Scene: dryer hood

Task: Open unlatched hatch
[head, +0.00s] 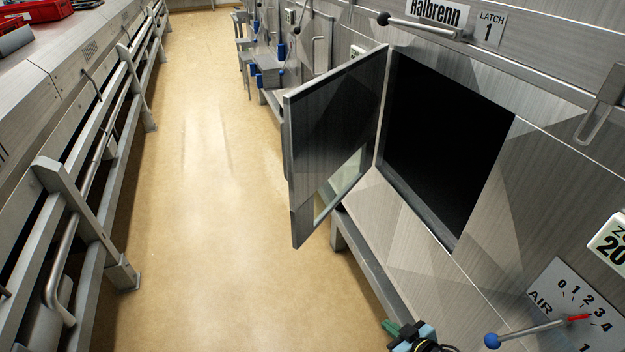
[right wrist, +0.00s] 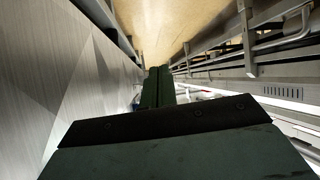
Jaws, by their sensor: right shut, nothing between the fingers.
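The hatch door (head: 335,130) stands swung wide open on the right side of the aisle in the head view. It is a dark grey panel with a metal frame, hinged along its right edge beside a dark square opening (head: 445,145). My right gripper (head: 391,327) shows at the bottom edge of the head view, below and apart from the door, with green fingers. In the right wrist view its fingers (right wrist: 158,88) are closed together and hold nothing. My left gripper is out of view.
A latch lever with a black ball (head: 384,19) sits above the opening. An air lever with a blue knob (head: 492,340) is at the lower right. Metal rails (head: 70,200) run along the left. The tan floor (head: 205,180) between is clear.

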